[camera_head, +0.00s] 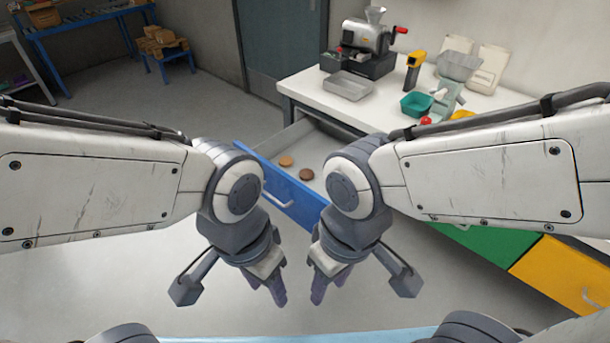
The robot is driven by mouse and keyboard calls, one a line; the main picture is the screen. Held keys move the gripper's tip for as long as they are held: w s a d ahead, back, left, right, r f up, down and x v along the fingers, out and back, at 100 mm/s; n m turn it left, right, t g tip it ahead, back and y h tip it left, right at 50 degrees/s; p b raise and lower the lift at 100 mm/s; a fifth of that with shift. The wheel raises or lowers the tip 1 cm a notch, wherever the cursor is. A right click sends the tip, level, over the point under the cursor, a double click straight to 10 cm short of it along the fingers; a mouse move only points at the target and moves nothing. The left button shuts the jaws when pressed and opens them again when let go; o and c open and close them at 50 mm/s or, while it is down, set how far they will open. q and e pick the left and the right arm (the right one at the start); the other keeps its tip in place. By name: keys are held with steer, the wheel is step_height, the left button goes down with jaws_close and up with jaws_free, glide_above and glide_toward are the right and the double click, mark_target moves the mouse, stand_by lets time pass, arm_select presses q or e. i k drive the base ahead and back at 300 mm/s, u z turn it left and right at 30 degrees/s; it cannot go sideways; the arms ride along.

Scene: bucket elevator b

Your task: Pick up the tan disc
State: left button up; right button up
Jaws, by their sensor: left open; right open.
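The tan disc (286,161) lies flat in an open drawer with a blue front (292,197), near the drawer's left side. A brown disc (306,174) lies in the same drawer, just right of and nearer than the tan one. My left gripper (279,292) is open and empty, pointing down in front of the drawer. My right gripper (318,291) is open and empty, close beside the left one, also in front of the drawer. Both grippers are apart from the discs. My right arm hides the right part of the drawer.
The white bench (385,105) above the drawer carries a metal grinder (366,38), a metal tray (348,86), a yellow handheld device (414,68) and a teal bin (416,104). Green (489,240) and yellow (560,272) drawer fronts are at the right. Floor lies open at the left.

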mark_target(286, 161)
steer(key=u, duration=0.8)
steer(key=i, duration=0.75)
steer(key=u, duration=0.8)
steer(key=i, duration=0.65)
steer(key=z, duration=0.65)
steer(key=i, duration=0.8)
steer(key=z, duration=0.8)
